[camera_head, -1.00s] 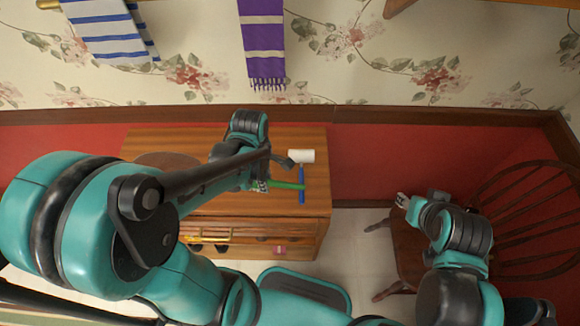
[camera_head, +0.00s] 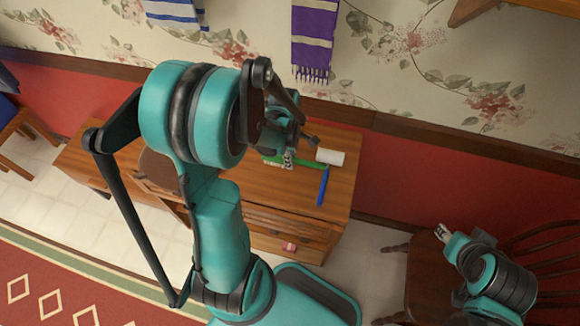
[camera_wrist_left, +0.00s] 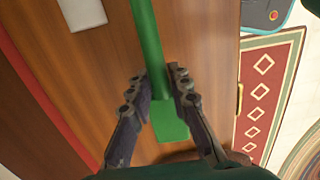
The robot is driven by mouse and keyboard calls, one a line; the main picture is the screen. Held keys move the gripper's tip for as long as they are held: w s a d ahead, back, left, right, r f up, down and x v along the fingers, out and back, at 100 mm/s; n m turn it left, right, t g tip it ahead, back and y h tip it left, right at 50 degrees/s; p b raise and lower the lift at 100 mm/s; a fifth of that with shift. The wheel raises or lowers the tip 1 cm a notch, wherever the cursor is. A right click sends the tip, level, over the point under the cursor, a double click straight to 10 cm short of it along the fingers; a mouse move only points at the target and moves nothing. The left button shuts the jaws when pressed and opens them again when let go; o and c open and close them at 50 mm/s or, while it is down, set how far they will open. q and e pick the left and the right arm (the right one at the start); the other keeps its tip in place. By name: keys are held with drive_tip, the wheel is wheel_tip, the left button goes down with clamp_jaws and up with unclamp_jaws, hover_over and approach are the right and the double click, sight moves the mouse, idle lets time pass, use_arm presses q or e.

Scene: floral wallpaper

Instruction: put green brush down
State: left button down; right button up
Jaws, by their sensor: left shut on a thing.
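The green brush (camera_head: 311,164) is in my left gripper (camera_head: 288,159), low over the wooden cabinet top, its handle pointing right towards the paint roller. In the left wrist view the green brush (camera_wrist_left: 151,45) runs between the two fingers of my left gripper (camera_wrist_left: 161,84), which are shut on it. Its wide green end (camera_wrist_left: 171,126) lies between the fingers, nearer the wrist. Whether the brush touches the wood is unclear. My right gripper (camera_head: 442,232) is far off, over the chair on the right; its jaws are too small to judge.
The wall is just behind. A dark wooden chair (camera_head: 425,272) stands at right. Bare wood shows in front of the brush.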

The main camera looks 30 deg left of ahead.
sight(290, 171)
use_arm(q)
wheel_tip(290, 171, down, 4)
drive_tip(key=shift+w+a+f+b, duration=0.1)
drive_tip(key=shift+f+b, duration=0.1)
drive_tip(key=shift+b, duration=0.8)
drive_tip(key=shift+r, duration=0.15)
drive_tip(key=c, duration=1.8)
unclamp_jaws()
drive_tip(key=o, duration=0.4)
